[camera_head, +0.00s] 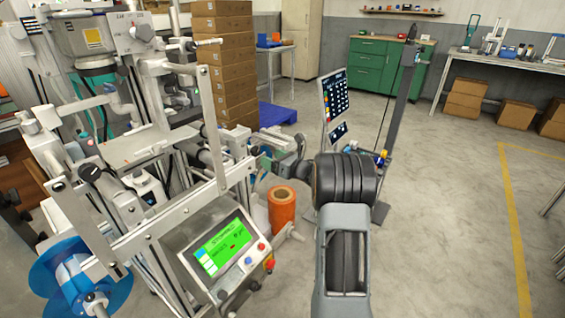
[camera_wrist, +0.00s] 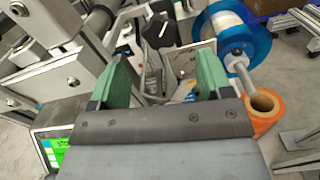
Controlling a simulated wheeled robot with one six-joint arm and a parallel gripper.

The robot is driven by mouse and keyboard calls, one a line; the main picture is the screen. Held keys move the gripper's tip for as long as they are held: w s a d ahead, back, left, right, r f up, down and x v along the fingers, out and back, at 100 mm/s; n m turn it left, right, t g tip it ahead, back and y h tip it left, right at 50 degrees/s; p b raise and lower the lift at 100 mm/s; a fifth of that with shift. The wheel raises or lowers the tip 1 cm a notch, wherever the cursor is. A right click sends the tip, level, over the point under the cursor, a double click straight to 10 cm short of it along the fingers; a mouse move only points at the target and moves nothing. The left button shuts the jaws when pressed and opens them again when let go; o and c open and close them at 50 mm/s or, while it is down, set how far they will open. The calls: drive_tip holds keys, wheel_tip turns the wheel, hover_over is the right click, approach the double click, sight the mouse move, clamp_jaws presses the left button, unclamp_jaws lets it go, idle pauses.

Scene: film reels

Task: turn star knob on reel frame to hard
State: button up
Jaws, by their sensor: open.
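In the wrist view a black knob (camera_wrist: 158,31) with a pale mark shows beyond and between my fingertips, near the top edge. I cannot make out its lobes or its setting. My gripper (camera_wrist: 160,75) is open, its two green fingers apart with nothing held between them. The knob is apart from both fingers. In the head view a black knob (camera_head: 90,172) sits on the left part of the metal reel frame (camera_head: 150,215); I cannot tell if it is the same one. My gripper's fingers cannot be made out in the head view, where my dark arm fills the lower middle.
A control box with a green screen (camera_head: 223,243) is on the frame's front. A blue reel (camera_head: 62,275) is at lower left, and an orange roll (camera_head: 281,210) stands right of the box. Metal bars crowd the frame.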

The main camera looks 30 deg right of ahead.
drive_tip(key=v, duration=0.4)
drive_tip(key=shift+s, duration=0.2)
